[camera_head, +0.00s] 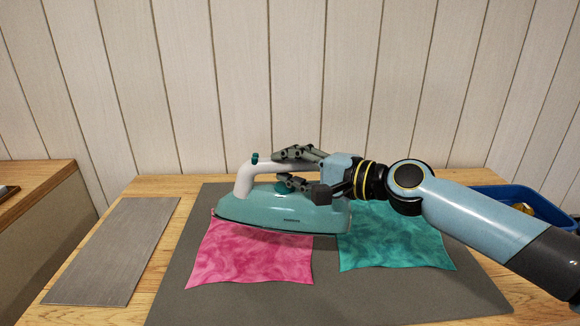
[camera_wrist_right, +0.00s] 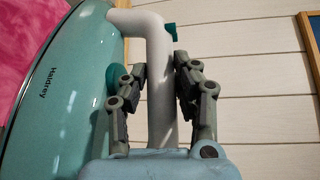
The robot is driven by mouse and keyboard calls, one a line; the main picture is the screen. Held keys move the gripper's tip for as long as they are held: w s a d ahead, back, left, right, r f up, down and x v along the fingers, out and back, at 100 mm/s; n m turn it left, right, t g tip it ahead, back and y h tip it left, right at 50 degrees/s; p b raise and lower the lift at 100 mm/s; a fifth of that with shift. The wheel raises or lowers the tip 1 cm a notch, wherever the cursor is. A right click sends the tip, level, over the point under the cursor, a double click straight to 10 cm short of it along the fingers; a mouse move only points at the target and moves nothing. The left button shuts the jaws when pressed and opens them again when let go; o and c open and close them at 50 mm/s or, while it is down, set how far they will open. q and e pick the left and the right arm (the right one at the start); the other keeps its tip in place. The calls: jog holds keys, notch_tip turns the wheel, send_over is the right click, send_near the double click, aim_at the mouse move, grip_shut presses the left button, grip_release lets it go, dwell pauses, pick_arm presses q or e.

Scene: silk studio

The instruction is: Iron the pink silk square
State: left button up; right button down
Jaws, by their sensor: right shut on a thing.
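The pink silk square (camera_head: 252,256) lies on the grey mat, with its back edge hidden behind the iron; a part of it shows at the top left of the right wrist view (camera_wrist_right: 28,40). The teal iron (camera_head: 280,209) with a white handle is over the back part of the pink square, its tip to the left. I cannot tell whether its sole touches the cloth. My right gripper (camera_head: 287,168) is shut on the iron's white handle (camera_wrist_right: 160,95), a finger on each side. My left gripper is not in view.
A teal silk square (camera_head: 395,240) lies on the grey mat (camera_head: 335,300), right of the pink one, under my right arm. A grey metal plate (camera_head: 115,250) lies on the wooden table at left. A blue bin (camera_head: 545,207) stands at right. A panelled wall closes the back.

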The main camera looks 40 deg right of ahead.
jog(key=shift+w+r, duration=0.1)
jog(key=shift+r, duration=0.2)
